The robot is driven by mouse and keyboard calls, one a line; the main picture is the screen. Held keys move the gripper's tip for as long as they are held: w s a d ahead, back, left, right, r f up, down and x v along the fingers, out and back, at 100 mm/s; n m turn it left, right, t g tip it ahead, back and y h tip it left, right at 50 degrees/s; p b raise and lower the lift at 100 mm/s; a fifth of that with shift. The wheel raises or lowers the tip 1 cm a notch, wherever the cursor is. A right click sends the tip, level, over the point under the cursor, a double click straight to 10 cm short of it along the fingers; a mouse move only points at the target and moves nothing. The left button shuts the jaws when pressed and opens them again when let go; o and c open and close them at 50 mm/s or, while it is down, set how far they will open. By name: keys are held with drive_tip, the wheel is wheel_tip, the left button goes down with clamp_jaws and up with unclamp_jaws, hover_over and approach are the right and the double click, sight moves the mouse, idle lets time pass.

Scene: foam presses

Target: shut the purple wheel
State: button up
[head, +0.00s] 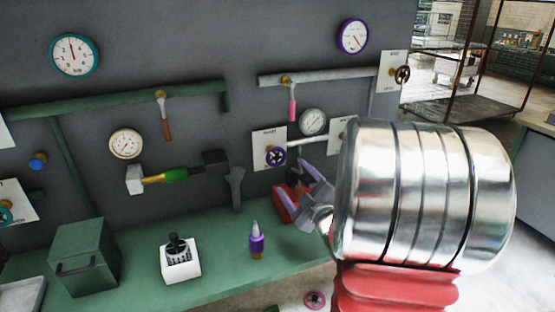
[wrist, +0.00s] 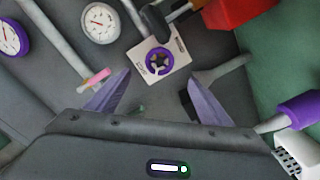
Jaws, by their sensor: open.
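In the wrist view the purple wheel (wrist: 159,61) shows beyond my fingertips, near the middle, unobstructed. My gripper (head: 308,184) is in front of the panel, to the right of and a little below the wheel in the head view. In the wrist view my gripper (wrist: 158,88) has its two purple-grey fingers spread wide, with nothing between them. It is apart from the wheel.
A red box (head: 283,203) stands on the green bench (head: 215,262), close to my gripper.

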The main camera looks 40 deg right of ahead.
sight(277, 159)
drive_tip(key=shift+n, duration=0.3)
drive_tip(key=shift+w, duration=0.1)
drive_tip(key=x, duration=1.3)
drive_tip(key=shift+w+d, duration=0.1)
drive_tip(key=shift+w, duration=0.2)
drive_tip(key=shift+f, duration=0.1)
drive_tip(key=c, duration=1.1)
